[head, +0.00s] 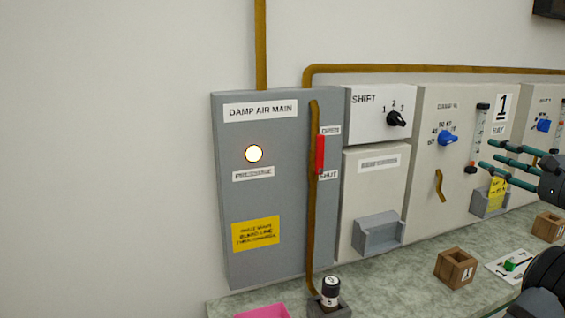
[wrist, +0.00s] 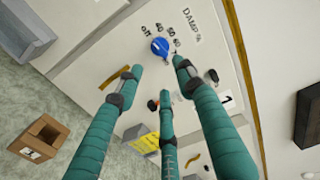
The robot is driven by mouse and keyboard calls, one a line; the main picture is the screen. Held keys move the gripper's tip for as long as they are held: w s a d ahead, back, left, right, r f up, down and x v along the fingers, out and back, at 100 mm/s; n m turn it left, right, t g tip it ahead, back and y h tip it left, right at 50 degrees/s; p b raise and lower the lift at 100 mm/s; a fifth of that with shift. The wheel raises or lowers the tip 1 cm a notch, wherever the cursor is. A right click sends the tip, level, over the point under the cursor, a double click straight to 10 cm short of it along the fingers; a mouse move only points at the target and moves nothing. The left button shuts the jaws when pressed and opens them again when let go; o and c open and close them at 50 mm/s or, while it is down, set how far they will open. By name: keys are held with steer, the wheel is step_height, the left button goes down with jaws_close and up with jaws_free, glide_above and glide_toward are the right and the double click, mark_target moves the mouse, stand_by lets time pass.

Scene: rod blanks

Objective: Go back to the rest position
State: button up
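My gripper (head: 484,160) has three teal fingers and reaches in from the right edge in the head view, pointing left in front of the bay 1 panel (head: 428,180). In the wrist view my gripper (wrist: 159,76) has its fingertips spread apart with nothing between them, so it is open and empty. The blue damp knob (wrist: 159,46) shows just past the fingertips in the wrist view; it also shows left of them in the head view (head: 447,138). I cannot tell how far the fingertips are from the panel.
A grey cabinet (head: 265,200) with a lit lamp (head: 254,153) and a red lever (head: 320,154) stands at left. Wooden box (head: 455,268), pink tray (head: 262,312) and a black-capped container (head: 331,290) are on the counter (head: 395,285). Grey holders (head: 379,234) project from the panels.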

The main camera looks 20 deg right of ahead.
mark_target(451, 142)
steer(key=w+m, duration=0.2)
steer(key=w, duration=0.1)
steer(key=w+m+p, duration=0.1)
steer(key=w+m, duration=0.1)
steer(key=w, duration=0.2)
steer(key=w+m+p, duration=0.1)
steer(key=w, duration=0.3)
steer(key=shift+w+r+m, duration=0.1)
steer(key=shift+r+m, duration=0.1)
steer(key=shift+m, duration=0.2)
steer(key=m+p, duration=0.1)
steer(key=m, duration=0.2)
steer(key=shift+w, duration=0.15)
steer(key=m+p, duration=0.1)
steer(key=m, duration=0.1)
steer(key=shift+a+m, duration=0.1)
steer(key=shift+m, duration=0.3)
steer(key=shift+f+m, duration=0.15)
steer(key=shift+m, duration=0.25)
